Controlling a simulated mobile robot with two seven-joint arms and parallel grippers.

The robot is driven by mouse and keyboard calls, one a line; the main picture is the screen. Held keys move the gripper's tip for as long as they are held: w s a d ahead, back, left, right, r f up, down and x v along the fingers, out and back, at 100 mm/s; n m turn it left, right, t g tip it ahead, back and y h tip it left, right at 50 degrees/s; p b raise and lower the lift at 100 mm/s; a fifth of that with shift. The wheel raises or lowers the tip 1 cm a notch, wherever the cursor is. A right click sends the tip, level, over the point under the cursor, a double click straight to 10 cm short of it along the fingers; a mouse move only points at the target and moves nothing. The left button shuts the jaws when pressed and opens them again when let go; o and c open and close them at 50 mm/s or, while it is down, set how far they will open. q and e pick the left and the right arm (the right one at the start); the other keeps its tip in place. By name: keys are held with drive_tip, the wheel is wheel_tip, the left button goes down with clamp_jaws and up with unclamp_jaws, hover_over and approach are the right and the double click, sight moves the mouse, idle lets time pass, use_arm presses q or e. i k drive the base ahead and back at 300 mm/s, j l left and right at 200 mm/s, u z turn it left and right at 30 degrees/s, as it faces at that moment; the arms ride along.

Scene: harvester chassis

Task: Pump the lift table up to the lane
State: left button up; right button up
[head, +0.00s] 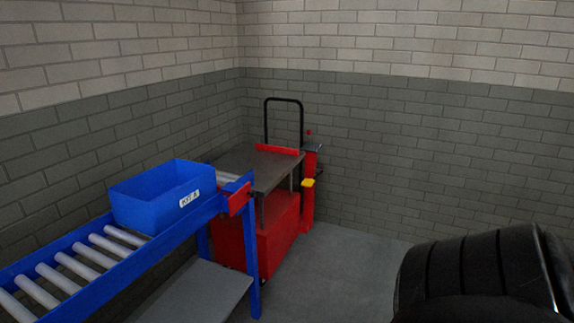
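The lift table has a flat grey top (272,168) on a red base (268,236), with a black push handle (284,101) behind it. Its top is roughly level with the far end of the lane, a blue roller conveyor (112,283). Whether the two heights match exactly I cannot tell. A red post with a yellow pedal or knob (308,183) stands at the table's right side. A blue bin (163,195) with a white label sits on the rollers near the lane's far end. Neither of my grippers is in view.
A red block (239,200) is at the lane's far end. A grey shelf (196,293) sits low under the lane. Brick walls close the corner behind. Grey floor (345,270) is clear right of the table. A black ribbed shape (480,275) fills the lower right.

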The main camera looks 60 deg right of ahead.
sight(307, 182)
drive_tip(key=z, duration=1.6)
drive_tip(key=i+l+u, duration=0.1)
drive_tip(key=u, duration=0.25)
drive_tip(key=i+l+u, duration=0.1)
drive_tip(key=u, duration=0.25)
drive_tip(key=i+l+u, duration=0.1)
drive_tip(key=u, duration=0.25)
drive_tip(key=i+l+u, duration=0.15)
drive_tip(key=l, duration=0.15)
drive_tip(key=l+u, duration=0.15)
drive_tip(key=l, duration=0.15)
drive_tip(key=i+l+u, duration=0.1)
drive_tip(key=l, duration=0.25)
drive_tip(key=i+l+u, duration=0.1)
drive_tip(key=l, duration=0.35)
drive_tip(key=i+l+u, duration=0.15)
drive_tip(key=l, duration=0.35)
drive_tip(key=i+l, duration=0.1)
drive_tip(key=l, duration=1.15)
drive_tip(key=i+l+u, duration=0.1)
drive_tip(key=l, duration=0.5)
drive_tip(key=i, duration=0.05)
